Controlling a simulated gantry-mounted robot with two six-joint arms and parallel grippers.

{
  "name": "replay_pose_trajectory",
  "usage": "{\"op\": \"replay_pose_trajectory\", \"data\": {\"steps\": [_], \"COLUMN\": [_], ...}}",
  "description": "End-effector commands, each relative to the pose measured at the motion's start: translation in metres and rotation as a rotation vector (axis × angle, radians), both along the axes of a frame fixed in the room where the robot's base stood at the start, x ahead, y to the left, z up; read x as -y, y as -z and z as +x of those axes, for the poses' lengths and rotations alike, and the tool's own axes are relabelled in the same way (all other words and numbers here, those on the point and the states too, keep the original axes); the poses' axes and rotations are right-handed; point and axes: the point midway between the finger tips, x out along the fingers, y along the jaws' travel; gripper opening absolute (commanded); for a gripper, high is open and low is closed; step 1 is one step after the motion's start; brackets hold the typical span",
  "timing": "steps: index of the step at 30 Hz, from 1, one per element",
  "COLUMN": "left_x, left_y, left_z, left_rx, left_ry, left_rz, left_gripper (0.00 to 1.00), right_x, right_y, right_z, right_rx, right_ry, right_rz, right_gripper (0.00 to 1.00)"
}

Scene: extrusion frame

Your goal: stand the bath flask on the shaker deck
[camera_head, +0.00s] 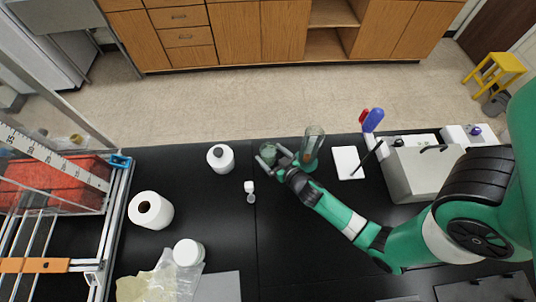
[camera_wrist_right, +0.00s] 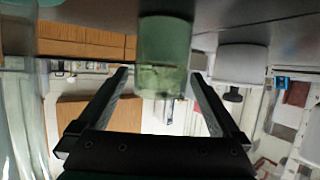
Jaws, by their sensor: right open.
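My right gripper (camera_head: 273,157) is open at the far edge of the black bench, with its fingers toward a small green translucent glass vessel (camera_head: 268,149). In the right wrist view, which looks inverted, this vessel (camera_wrist_right: 165,45) shows between and beyond the open fingertips (camera_wrist_right: 160,76); I cannot tell whether they touch it. A taller clear glass vessel (camera_head: 314,138) with something brownish inside stands just right of the gripper. I cannot tell for certain which of the two is the bath flask. No surface is clearly recognisable as the shaker deck. My left gripper is out of view.
A white roll (camera_head: 151,211), a white jar (camera_head: 188,252) and a crumpled clear bag (camera_head: 160,284) lie farther left. A white pad (camera_head: 348,163) and a grey box-like device (camera_head: 421,173) are to the right.

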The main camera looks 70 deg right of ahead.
Motion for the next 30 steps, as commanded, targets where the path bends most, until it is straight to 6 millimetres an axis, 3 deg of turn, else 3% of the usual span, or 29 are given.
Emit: {"op": "replay_pose_trajectory", "data": {"steps": [7, 15, 23, 30], "left_x": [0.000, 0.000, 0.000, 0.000], "left_y": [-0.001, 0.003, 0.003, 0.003], "left_z": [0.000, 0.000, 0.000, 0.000], "left_rx": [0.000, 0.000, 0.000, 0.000], "left_ry": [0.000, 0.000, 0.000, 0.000], "left_rz": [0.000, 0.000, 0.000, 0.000], "left_gripper": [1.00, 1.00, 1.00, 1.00], "right_x": [0.007, 0.029, 0.031, 0.031], "right_y": [0.004, 0.019, 0.020, 0.020], "right_z": [0.010, 0.042, 0.045, 0.045], "right_rx": [0.001, 0.001, 0.000, 0.000], "right_ry": [0.000, 0.000, 0.000, 0.000], "right_rz": [-0.001, -0.001, -0.001, -0.001], "right_gripper": [1.00, 1.00, 1.00, 0.57]}}
